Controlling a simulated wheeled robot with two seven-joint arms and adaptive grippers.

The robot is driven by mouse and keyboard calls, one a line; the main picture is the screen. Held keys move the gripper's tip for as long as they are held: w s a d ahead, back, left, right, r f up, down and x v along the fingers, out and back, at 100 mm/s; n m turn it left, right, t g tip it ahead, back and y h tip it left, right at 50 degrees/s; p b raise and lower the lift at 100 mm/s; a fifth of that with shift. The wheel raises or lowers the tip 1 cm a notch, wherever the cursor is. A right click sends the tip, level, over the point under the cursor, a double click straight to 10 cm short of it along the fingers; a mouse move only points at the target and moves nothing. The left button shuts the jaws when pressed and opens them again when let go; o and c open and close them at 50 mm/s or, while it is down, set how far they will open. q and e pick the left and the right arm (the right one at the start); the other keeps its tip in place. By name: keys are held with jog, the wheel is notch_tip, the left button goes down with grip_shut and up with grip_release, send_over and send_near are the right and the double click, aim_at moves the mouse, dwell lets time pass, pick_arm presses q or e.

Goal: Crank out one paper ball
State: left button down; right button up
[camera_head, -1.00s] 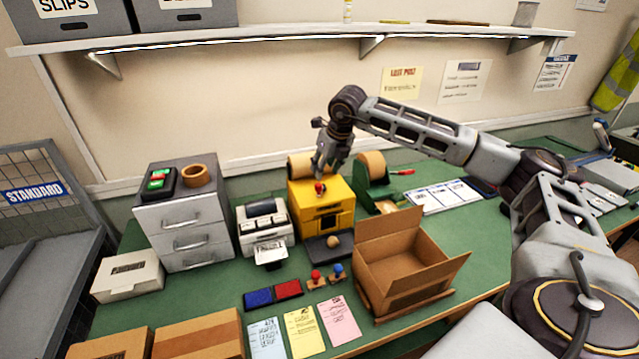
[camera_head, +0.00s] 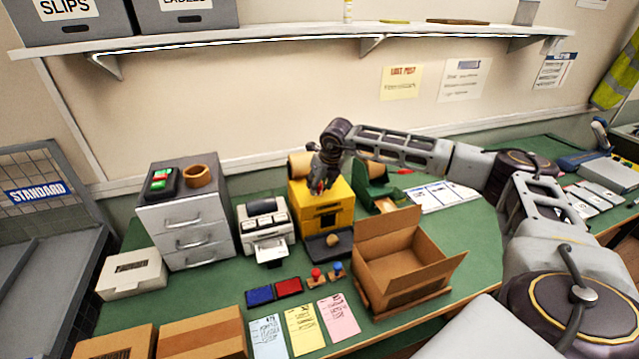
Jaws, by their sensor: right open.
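A yellow machine (camera_head: 309,208) stands at the back of the green bench, with a brown paper roll (camera_head: 299,163) behind its top and a dark slot in its front. A red knob (camera_head: 318,187) shows on its top, partly hidden by my right gripper. A crumpled brown paper ball (camera_head: 332,240) lies in the dark tray (camera_head: 316,252) in front of the machine. My right gripper (camera_head: 319,184) is open, pointing down at the red knob; I cannot tell whether it touches. My left gripper is not in view.
An open cardboard box (camera_head: 400,268) stands right of the tray. A white printer (camera_head: 265,222) is close on the left, and a green tape dispenser (camera_head: 374,182) on the right. Ink pads (camera_head: 274,291), stamps (camera_head: 317,276) and coloured slips (camera_head: 303,330) lie in front.

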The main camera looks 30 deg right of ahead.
grip_shut()
dwell(0.4)
